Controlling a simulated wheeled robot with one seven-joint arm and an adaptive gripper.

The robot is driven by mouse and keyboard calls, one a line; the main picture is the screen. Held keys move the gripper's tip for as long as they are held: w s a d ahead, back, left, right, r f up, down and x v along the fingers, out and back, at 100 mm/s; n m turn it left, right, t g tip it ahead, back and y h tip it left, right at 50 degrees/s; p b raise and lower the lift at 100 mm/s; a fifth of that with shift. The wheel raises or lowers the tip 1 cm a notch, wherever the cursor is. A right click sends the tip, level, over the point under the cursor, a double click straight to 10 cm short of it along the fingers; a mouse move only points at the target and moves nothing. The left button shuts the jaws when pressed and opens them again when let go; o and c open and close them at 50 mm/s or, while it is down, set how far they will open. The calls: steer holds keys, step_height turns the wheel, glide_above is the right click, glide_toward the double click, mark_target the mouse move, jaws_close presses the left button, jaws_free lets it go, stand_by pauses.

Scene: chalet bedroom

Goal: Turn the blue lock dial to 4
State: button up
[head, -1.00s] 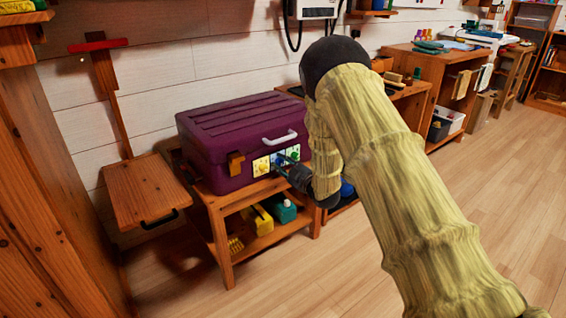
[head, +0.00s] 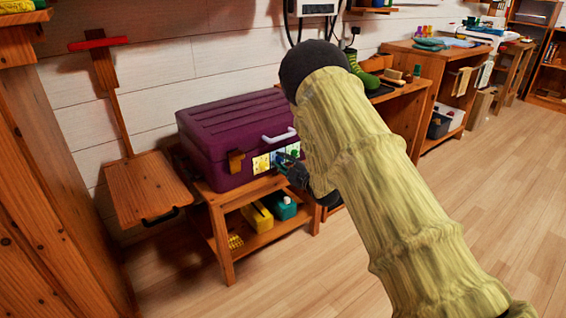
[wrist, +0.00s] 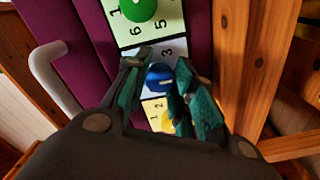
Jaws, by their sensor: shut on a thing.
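A purple case (head: 228,125) stands on a small wooden shelf unit (head: 222,245), with a row of numbered dial plates on its front. The blue lock dial (wrist: 158,77) is in the middle of the wrist view, on a white plate where the number 3 shows. It lies between the two teal fingers of my gripper (wrist: 162,88), which are shut on it. Much of the plate's numbering is hidden by the fingers. In the head view my gripper (head: 286,163) is at the case's front, and its fingertips partly cover the blue dial.
A green dial (wrist: 139,8) and a yellow dial (wrist: 167,121) sit on either side of the blue one. A white handle (head: 278,136) sticks out above the plates. A yellow container (head: 257,216) and a teal one (head: 283,207) stand on the lower shelf. The floor at right is clear.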

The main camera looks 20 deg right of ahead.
steer(key=o, duration=1.1)
steer(key=shift+c, duration=0.2)
steer(key=shift+s, duration=0.15)
steer(key=v, duration=1.1)
steer(key=shift+s+d, duration=0.15)
steer(key=shift+s, duration=0.2)
